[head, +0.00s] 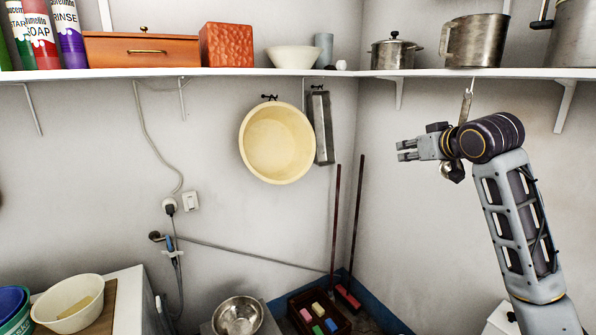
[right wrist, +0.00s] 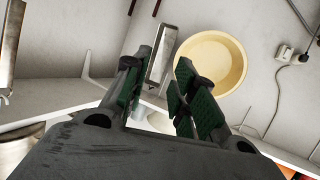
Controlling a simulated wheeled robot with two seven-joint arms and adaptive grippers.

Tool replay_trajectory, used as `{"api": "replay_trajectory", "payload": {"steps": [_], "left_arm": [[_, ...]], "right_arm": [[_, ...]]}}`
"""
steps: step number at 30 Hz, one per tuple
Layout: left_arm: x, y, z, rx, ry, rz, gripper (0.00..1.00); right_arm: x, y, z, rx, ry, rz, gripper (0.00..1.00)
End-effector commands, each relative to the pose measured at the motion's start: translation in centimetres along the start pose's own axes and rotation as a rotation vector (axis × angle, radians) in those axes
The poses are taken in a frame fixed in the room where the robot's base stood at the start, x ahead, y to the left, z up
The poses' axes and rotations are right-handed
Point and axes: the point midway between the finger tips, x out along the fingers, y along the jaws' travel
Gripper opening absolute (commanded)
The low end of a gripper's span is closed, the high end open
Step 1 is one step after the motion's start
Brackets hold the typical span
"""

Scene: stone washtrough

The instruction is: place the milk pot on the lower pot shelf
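A metal pot with a side handle (head: 474,40) stands upright on the white wall shelf (head: 300,72) at the upper right. A smaller lidded metal pot (head: 394,54) stands left of it, and a large metal pot (head: 575,38) is cut off by the right edge. I cannot tell for sure which is the milk pot. My right gripper (head: 402,150) is below the shelf, pointing left, apart from the pots. In the right wrist view its fingers (right wrist: 160,88) are spread with nothing between them. My left gripper is not in view. No second, lower shelf shows clearly.
A cream basin (head: 277,142) and a grey metal grater-like piece (head: 321,127) hang on the wall. A ladle (head: 466,104) hangs partly behind my right arm. Shelf brackets (head: 398,92) stick down. Two poles (head: 357,215) lean in the corner above a crate of brushes (head: 307,322).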

Motion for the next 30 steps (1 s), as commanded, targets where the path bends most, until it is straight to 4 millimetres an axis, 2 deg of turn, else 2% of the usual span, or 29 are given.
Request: {"api": "replay_trajectory", "payload": {"steps": [1, 6, 15, 30], "left_arm": [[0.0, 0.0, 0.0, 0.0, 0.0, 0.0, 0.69], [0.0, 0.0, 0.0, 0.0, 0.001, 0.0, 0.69], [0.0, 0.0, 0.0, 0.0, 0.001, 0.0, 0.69], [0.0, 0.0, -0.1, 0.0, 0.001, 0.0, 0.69]], "right_arm": [[0.7, -0.5, 1.5, -0.002, -0.02, -0.004, 0.27], [2.3, -1.9, 5.9, -0.01, -0.076, -0.01, 0.27], [4.2, -4.3, 13.7, -0.019, -0.173, -0.022, 0.27], [4.6, -8.2, 26.3, -0.022, -0.331, -0.042, 0.27]]}}
